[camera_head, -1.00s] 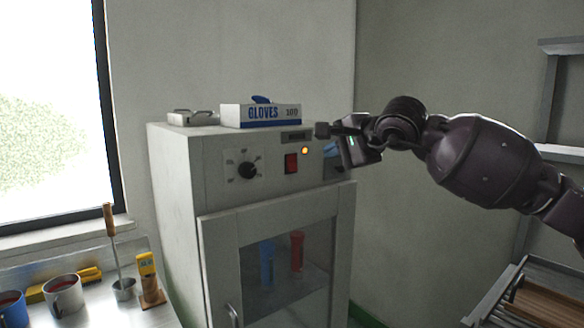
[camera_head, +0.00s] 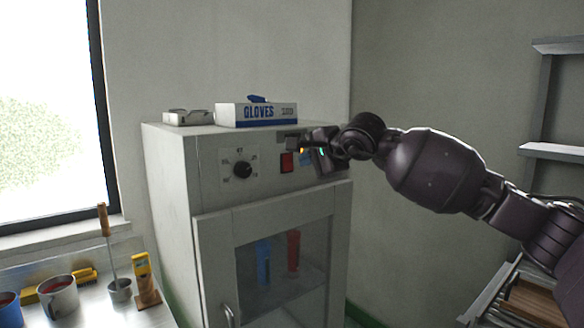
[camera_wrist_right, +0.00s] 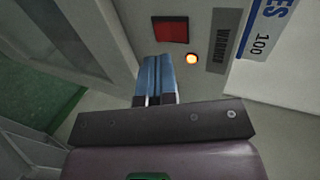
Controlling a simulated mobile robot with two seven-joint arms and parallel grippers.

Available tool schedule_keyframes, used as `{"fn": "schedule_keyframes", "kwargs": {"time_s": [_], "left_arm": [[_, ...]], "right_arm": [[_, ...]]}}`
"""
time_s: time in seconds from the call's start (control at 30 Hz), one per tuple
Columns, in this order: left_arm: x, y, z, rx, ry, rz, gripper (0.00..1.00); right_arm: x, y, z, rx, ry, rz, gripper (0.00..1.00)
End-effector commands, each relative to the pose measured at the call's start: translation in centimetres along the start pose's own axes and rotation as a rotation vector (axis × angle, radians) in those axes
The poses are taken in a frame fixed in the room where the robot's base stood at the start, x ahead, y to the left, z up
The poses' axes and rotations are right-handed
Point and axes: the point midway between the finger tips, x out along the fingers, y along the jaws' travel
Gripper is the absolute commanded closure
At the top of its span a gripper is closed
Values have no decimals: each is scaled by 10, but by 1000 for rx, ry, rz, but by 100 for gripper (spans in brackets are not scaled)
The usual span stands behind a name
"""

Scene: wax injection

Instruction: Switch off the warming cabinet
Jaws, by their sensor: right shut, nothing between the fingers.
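The warming cabinet (camera_head: 171,200) is a pale grey box with a glass door and a control panel above it. A red rocker switch (camera_head: 287,162) sits on the panel, to the right of a black dial (camera_head: 242,169). My right gripper (camera_head: 303,148) is in front of the panel's right end, by the lamp and switch. Its fingers (camera_wrist_right: 155,70) are shut and empty, just below the switch in the wrist view. I cannot tell whether they touch the panel. My left gripper is not in view.
A gloves box (camera_head: 256,115) and a metal tin (camera_head: 188,117) stand on the cabinet top. Blue and red tubes (camera_head: 293,250) show behind the door glass. A bench at lower left holds mugs (camera_head: 60,297) and a ladle (camera_head: 119,288). A shelf rack (camera_head: 540,110) stands at right.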

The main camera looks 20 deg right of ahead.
Motion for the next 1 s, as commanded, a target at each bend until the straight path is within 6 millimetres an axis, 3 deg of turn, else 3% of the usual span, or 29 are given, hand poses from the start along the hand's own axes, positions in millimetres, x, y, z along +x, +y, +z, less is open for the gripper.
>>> {"fn": "schedule_keyframes", "kwargs": {"time_s": [0.2,0.4,1.0], "left_arm": [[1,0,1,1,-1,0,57],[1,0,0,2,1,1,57],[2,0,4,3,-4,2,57]], "right_arm": [[38,0,1,2,-2,1,100],[60,0,0,1,0,1,100],[73,3,0,1,-1,1,100]]}}
